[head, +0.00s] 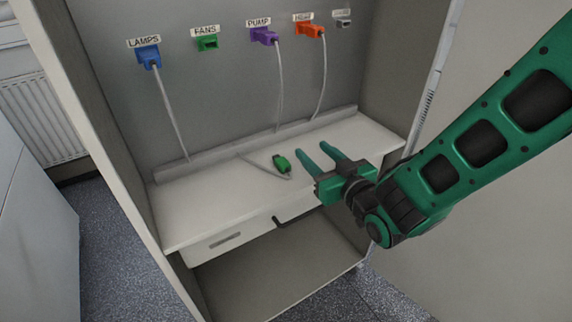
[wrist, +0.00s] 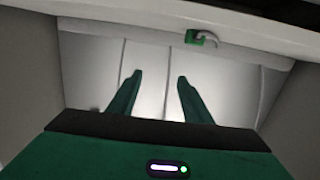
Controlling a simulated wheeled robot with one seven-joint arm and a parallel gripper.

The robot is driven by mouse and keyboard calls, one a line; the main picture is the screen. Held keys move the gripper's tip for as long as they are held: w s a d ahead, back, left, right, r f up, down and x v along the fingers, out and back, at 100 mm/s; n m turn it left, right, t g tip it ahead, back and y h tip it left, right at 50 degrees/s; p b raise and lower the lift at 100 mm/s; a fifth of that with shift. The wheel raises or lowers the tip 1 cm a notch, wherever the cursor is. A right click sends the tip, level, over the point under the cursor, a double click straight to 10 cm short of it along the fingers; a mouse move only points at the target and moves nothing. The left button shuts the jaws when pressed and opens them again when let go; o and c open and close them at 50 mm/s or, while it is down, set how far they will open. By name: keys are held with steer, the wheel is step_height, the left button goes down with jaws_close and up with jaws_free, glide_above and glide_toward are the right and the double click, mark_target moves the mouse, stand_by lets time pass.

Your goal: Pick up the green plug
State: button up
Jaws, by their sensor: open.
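The green plug (head: 282,163) lies on the white shelf (head: 205,212) of the cabinet, with its pale cable loose around it. My gripper (head: 311,149) is open and empty, its two green fingers apart, just right of the plug in the head view. The plug is outside the fingers. I cannot tell the height of the fingers above the shelf. In the wrist view my gripper (wrist: 160,76) shows both fingers spread with nothing between them. A small green thing with a pale curved piece (wrist: 203,38), seemingly the plug, is up and right of the fingertips.
On the back panel, a blue plug (head: 149,56), a purple plug (head: 265,36) and an orange plug (head: 310,30) sit in sockets, their cables hanging to the shelf. The green FANS socket (head: 207,43) has no cable. A drawer with a dark handle (head: 290,217) is below the shelf.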

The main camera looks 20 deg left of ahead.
steer(key=s+a, duration=0.1)
steer(key=s+a+y, duration=0.1)
steer(key=shift+s+a+r, duration=0.1)
steer(key=shift+a+r, duration=0.1)
steer(key=shift+a, duration=0.2)
steer(key=shift+s+a+f+n+y, duration=0.1)
steer(key=shift+s+a+n+y, duration=0.1)
steer(key=shift+s+n+y, duration=0.15)
glide_toward(289, 168)
steer(key=x, duration=0.4)
steer(key=shift+a+f, duration=0.15)
steer(key=shift+a, duration=0.2)
steer(key=shift+x, duration=3.75)
steer(key=shift+w+d+r, duration=0.1)
steer(key=shift+w+r, duration=0.05)
steer(key=shift+r, duration=0.05)
steer(key=shift+c, duration=0.6)
steer(key=c, duration=1)
